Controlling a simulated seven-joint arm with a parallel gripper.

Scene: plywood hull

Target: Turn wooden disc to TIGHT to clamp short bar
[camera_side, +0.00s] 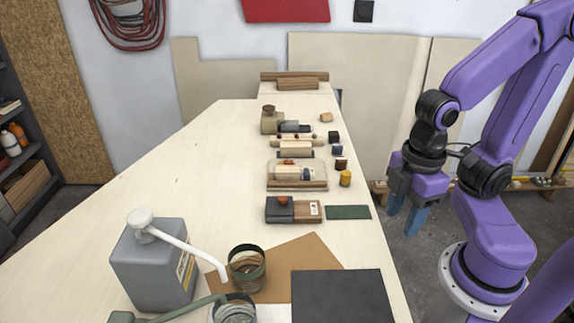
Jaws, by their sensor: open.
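My gripper (404,215), with two blue fingers pointing down, hangs over the floor just right of the table's edge. Its fingers are apart with nothing between them. A small orange-brown disc (283,201) sits on a dark block beside a wooden block with a white label (315,209). Another brown disc (269,108) tops an olive block farther back, and a small orange-brown piece (289,162) lies on the wooden fixture between them. I cannot tell which is the task's disc. The short bar and the TIGHT mark are too small to make out.
A grey can (155,265) with a white spout, a dark-rimmed jar (247,268) and a black mat (338,297) fill the front. A green strip (348,212) and an orange-yellow pot (345,178) lie near the right edge. The table's left side is clear.

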